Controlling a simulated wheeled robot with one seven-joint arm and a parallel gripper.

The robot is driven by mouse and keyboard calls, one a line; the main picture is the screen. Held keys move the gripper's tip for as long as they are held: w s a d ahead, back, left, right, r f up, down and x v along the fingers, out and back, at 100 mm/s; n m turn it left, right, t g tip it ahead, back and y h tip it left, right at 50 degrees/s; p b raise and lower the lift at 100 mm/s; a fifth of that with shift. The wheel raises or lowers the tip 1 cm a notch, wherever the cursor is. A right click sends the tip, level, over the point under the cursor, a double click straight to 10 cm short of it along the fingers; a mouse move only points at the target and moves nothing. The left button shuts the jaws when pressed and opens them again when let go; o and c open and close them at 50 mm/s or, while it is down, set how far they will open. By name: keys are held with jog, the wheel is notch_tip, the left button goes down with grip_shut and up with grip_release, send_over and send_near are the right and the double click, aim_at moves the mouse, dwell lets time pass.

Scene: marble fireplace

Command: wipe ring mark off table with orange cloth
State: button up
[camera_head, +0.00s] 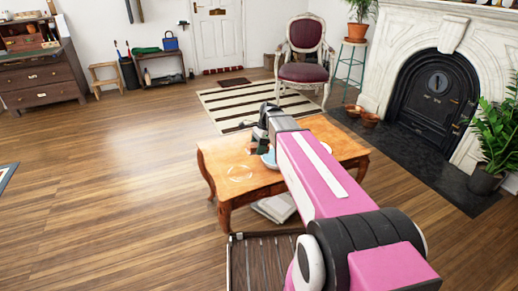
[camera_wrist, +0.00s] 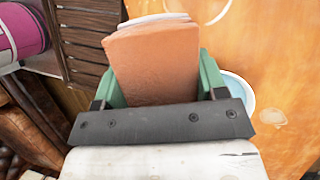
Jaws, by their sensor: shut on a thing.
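The ring mark (camera_head: 239,173) is a pale circle on the left part of the orange-brown wooden table (camera_head: 240,188). In the wrist view a faint arc (camera_wrist: 222,12) at the top may be part of it. My gripper (camera_head: 254,148) is above the table, up and right of the ring mark in the head view. Its green fingers are shut on the orange cloth (camera_wrist: 152,65), which appears as a thick folded block in the wrist view. The cloth cannot be made out clearly in the head view. Whether it touches the table cannot be told.
A pale blue bowl (camera_wrist: 238,92) stands on the table close beside my gripper, partly hidden; it shows in the head view (camera_head: 268,158). A small pale spot (camera_wrist: 272,117) lies beyond it. Books (camera_head: 277,208) lie under the table. Floor to the left is clear.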

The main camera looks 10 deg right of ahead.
jog(key=o, duration=0.3)
jog(key=shift+c, duration=0.8)
jog(key=w+a+f+t+h, duration=0.15)
jog(key=w+a, duration=0.45)
jog(key=a, duration=0.6)
jog(key=shift+t+y, duration=0.25)
jog(key=shift+d+f, duration=0.1)
jog(key=shift+f, duration=2.55)
